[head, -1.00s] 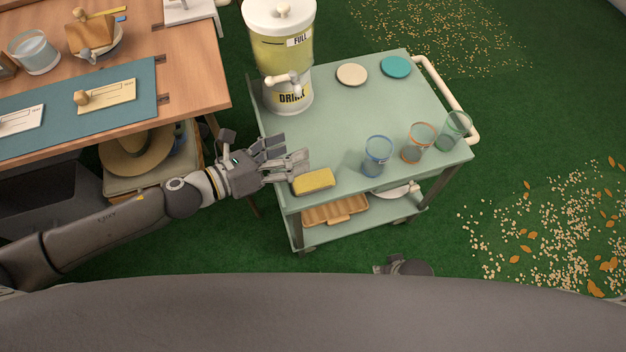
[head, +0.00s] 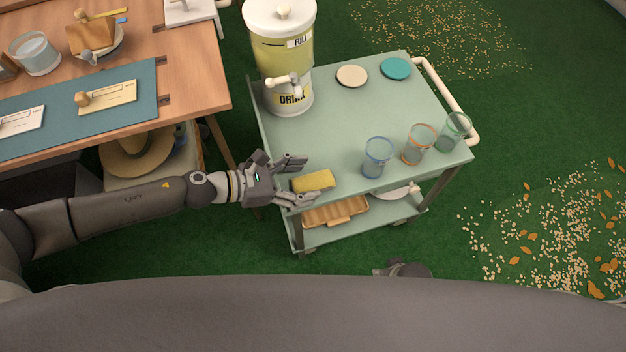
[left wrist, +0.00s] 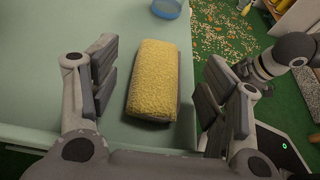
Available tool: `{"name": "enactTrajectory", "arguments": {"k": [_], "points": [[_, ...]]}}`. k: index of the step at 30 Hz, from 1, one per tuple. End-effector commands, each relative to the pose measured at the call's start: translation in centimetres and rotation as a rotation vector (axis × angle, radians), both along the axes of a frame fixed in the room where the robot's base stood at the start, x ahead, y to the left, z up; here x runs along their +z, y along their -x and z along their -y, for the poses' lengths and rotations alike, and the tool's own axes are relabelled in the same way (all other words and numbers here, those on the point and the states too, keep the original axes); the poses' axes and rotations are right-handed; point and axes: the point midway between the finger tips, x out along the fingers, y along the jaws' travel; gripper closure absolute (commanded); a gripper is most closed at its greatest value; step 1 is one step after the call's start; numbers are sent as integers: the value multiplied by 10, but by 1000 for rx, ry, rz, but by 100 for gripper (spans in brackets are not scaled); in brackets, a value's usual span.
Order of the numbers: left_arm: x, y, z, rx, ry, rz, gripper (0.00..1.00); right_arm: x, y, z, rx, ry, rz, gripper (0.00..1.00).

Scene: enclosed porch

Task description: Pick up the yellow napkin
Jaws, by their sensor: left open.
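The yellow napkin (head: 314,181) is a thick, rough-topped pad lying on the near left corner of the green cart's top. My left gripper (head: 301,180) is open at that corner, with one finger on the far side of the napkin and one on the near side. In the left wrist view the napkin (left wrist: 153,80) lies between the open fingers (left wrist: 161,90), with a gap on both sides. A dark part of my right arm (head: 405,268) shows low in the head view; its jaws cannot be made out.
The green cart (head: 330,120) holds a drink dispenser (head: 281,60), several glasses including a blue-rimmed one (head: 377,157), and cream (head: 352,75) and teal (head: 396,67) coasters. A wooden tray (head: 335,211) is on the lower shelf. A wooden table (head: 195,75) stands at left.

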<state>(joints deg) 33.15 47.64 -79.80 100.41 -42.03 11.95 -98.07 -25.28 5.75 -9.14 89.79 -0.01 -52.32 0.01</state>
Motion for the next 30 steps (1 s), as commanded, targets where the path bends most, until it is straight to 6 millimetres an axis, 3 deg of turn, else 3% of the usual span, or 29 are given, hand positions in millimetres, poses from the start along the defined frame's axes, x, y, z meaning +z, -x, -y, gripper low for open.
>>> {"name": "enactTrajectory", "arguments": {"k": [6,15,25,30], "points": [[-11,-8,23,0,1,0,30,6,-4,-1,-1,-2,7,60],[-14,-8,26,0,-1,-3,29,6,-3,-1,-1,-1,4,60],[-17,-8,25,2,-5,-4,70,5,-1,0,-2,0,0,60],[-18,-8,24,4,-7,-4,72,5,-1,0,-2,0,0,60]]}}
